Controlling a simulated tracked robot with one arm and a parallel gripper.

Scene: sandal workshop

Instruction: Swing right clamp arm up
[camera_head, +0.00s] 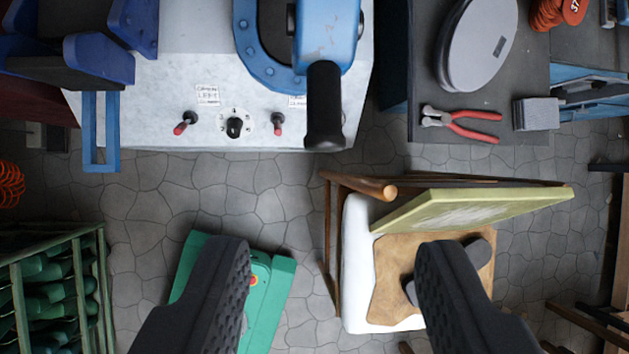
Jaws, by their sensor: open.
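A blue clamp arm (328,38) with a black handle (324,110) reaches over the right part of a light grey machine panel (165,110) at the top of the view. The handle points toward me and overhangs the panel's front edge. A blue curved plate with bolts (262,70) lies beside and below the arm. My gripper (336,247) is open and empty, its two dark fingers wide apart at the bottom. The handle lies ahead of the fingers, apart from them, roughly in line with the gap between them.
The panel carries two red-tipped switches (278,124) and a black knob (234,126). Right of it, a dark bench (425,85) holds red pliers (470,125). Below stand a chair with a white seat (355,265), a green box (265,315) and a green rack (60,240).

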